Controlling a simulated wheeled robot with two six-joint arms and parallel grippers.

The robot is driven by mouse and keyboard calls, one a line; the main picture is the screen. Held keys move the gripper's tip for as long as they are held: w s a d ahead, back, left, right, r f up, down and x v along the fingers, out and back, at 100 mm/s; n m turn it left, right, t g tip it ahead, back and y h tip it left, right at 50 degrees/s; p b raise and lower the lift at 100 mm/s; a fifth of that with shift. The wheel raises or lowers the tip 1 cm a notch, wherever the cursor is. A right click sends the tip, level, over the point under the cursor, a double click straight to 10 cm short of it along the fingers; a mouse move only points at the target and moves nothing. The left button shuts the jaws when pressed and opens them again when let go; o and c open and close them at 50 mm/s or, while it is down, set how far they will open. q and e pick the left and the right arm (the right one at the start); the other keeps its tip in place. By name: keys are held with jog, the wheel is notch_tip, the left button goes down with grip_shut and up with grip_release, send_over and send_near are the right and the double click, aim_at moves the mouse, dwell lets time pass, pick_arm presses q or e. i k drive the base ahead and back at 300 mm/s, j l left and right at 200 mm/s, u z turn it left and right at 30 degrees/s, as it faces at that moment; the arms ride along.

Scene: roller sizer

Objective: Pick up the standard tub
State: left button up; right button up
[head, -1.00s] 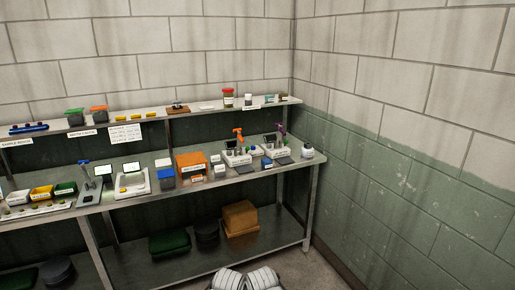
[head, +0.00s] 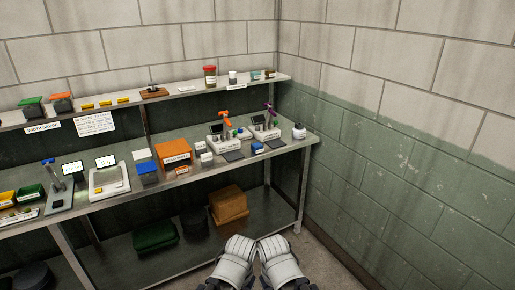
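I cannot tell for sure which container is the standard tub, as the labels are too small to read. On the upper shelf at the back stand a jar with a red lid (head: 210,77) and a small white tub with a dark lid (head: 232,78), with a white label on the shelf edge near them. Both are upright and far from my arms. Two white ribbed parts of my own arms show at the bottom centre, side by side.
The workbench (head: 205,183) holds an orange box (head: 174,153), a scale (head: 109,182), two stations with screens, and a white round container (head: 299,131). A cardboard box (head: 229,204) and a green bin (head: 154,236) sit on the lower shelf. A block wall closes the right.

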aim_at(257, 147)
jog(key=i+l+z, duration=0.3)
jog(key=i, duration=0.55)
jog(key=i+z, duration=0.35)
jog(key=i, duration=0.5)
